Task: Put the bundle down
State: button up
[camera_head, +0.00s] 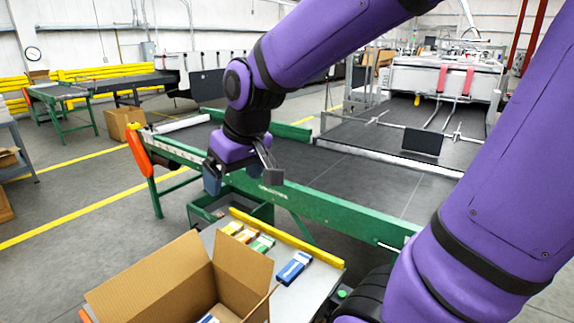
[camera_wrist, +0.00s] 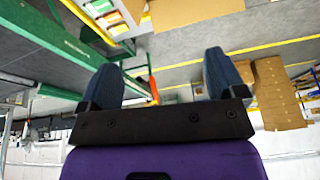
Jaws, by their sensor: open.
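My gripper (camera_head: 241,182) is open, its fingers wide apart above the green conveyor rail. Nothing sits between the blue finger pads in the wrist view (camera_wrist: 165,75). A blue and white bundle (camera_head: 294,267) lies flat on the grey table (camera_head: 318,272), right of the other bundles and apart from my gripper. An orange bundle (camera_head: 232,228), a yellow one (camera_head: 246,235) and a green one (camera_head: 262,244) lie in a row to its left. I cannot tell which bundle the task means.
An open cardboard carton (camera_head: 150,282) stands at the table's front left, with a blue-white item partly visible inside. A yellow strip (camera_head: 287,238) edges the table's back. The green rail (camera_head: 310,210) and dark conveyor (camera_head: 365,180) lie behind. Open floor is at left.

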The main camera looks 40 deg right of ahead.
jog(key=s+d+r+t, duration=0.1)
jog(key=s+r, duration=0.4)
jog(key=s, duration=0.7)
jog(key=shift+d+m+h, duration=0.4)
jog(key=shift+d, duration=0.2)
jog(key=shift+r, duration=0.1)
jog(key=shift+c, duration=0.2)
